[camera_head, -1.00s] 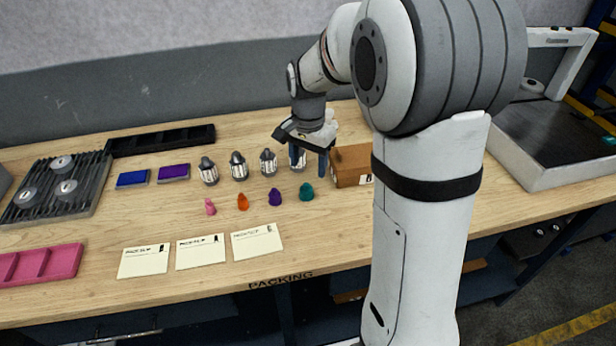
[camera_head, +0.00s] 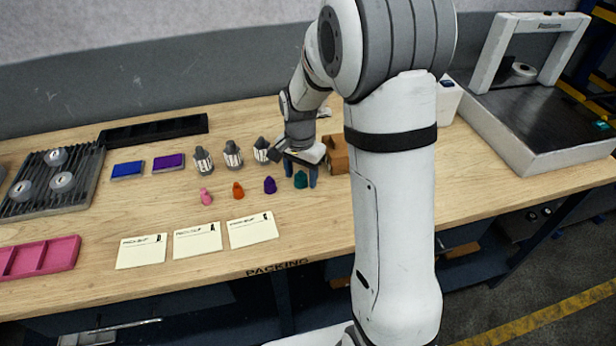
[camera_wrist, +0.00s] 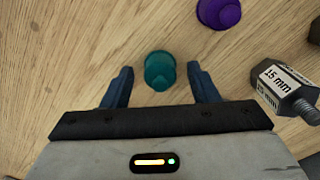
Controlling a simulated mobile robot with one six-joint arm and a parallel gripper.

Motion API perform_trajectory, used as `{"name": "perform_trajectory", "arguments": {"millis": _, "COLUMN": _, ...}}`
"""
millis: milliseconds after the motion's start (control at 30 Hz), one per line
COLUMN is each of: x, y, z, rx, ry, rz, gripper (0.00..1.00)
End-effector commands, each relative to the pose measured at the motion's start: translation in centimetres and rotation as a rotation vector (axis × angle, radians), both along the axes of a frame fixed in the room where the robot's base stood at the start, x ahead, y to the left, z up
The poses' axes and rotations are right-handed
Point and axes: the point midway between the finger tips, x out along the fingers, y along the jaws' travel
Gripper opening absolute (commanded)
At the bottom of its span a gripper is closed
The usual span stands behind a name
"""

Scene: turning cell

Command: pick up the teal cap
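The teal cap (camera_head: 300,180) stands on the wooden bench at the right end of a row of small coloured caps. In the wrist view the teal cap (camera_wrist: 160,71) lies between the two blue fingers, nearer the fingertips, with a gap on each side. My gripper (camera_head: 301,180) is open and low over the bench, around the teal cap from above. In the wrist view my gripper (camera_wrist: 160,72) shows both fingers spread and touching nothing.
A purple cap (camera_head: 270,185) sits just left, then an orange cap (camera_head: 238,189) and a pink cap (camera_head: 206,196). A labelled grey metal part (camera_wrist: 285,88) lies close to the right finger. A brown box (camera_head: 337,155) stands behind right. White cards (camera_head: 253,230) lie in front.

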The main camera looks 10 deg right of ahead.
Motion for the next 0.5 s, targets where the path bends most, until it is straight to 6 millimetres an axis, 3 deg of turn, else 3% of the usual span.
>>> {"name": "perform_trajectory", "arguments": {"millis": 500, "x": 0.01, "y": 0.06, "z": 0.04, "rx": 0.0, "ry": 0.0, "rz": 0.001, "gripper": 0.11}}
